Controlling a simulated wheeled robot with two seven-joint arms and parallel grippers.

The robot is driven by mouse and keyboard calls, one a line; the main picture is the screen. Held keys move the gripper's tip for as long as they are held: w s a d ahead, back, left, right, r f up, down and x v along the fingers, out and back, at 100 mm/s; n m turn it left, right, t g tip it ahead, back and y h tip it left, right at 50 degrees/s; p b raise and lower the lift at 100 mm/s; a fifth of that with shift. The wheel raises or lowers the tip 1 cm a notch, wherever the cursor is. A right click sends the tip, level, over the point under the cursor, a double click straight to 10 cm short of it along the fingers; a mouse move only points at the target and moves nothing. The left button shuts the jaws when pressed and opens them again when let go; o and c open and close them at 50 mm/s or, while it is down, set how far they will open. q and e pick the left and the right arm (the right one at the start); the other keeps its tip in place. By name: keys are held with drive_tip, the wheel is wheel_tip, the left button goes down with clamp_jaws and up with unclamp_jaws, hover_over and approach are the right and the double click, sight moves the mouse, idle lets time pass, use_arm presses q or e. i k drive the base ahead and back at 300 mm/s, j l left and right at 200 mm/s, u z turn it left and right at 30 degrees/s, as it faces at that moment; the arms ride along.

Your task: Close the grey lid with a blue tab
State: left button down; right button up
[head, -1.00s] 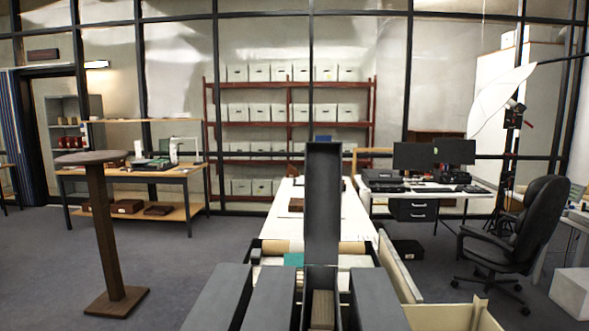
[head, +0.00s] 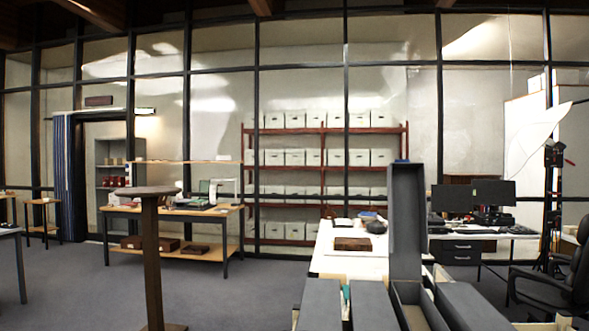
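A dark grey lid (head: 405,222) stands raised upright at the lower right of the head view. It rises from the far end of an open, narrow grey box (head: 413,308). The box's inside is partly visible and its near end is cut off by the picture's bottom edge. A small bluish patch shows at the lid's top edge; I cannot tell whether it is a tab. Neither of my grippers is in view.
Closed grey boxes (head: 368,305) stand beside the open one. A white table (head: 335,264) with a brown box (head: 352,244) lies behind. A round-topped pedestal (head: 151,250) stands at left; carpet between is clear. An office chair (head: 560,280) is at right.

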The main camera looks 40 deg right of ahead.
sight(407, 225)
drive_tip(key=i+j+u, duration=0.65)
drive_tip(key=i, duration=0.15)
drive_tip(key=i+l+z, duration=0.2)
drive_tip(key=i+z, duration=0.25)
drive_tip(key=i+l+z, duration=0.1)
drive_tip(key=i+z, duration=0.15)
drive_tip(key=z, duration=0.15)
drive_tip(key=i+z, duration=0.45)
drive_tip(key=i+j+z, duration=0.2)
drive_tip(key=z, duration=0.25)
drive_tip(key=i+l+z, duration=0.1)
drive_tip(key=i+z, duration=0.75)
drive_tip(key=i+j+z, duration=0.2)
drive_tip(key=i+z, duration=0.25)
drive_tip(key=i+j+z, duration=0.45)
drive_tip(key=l, duration=0.1)
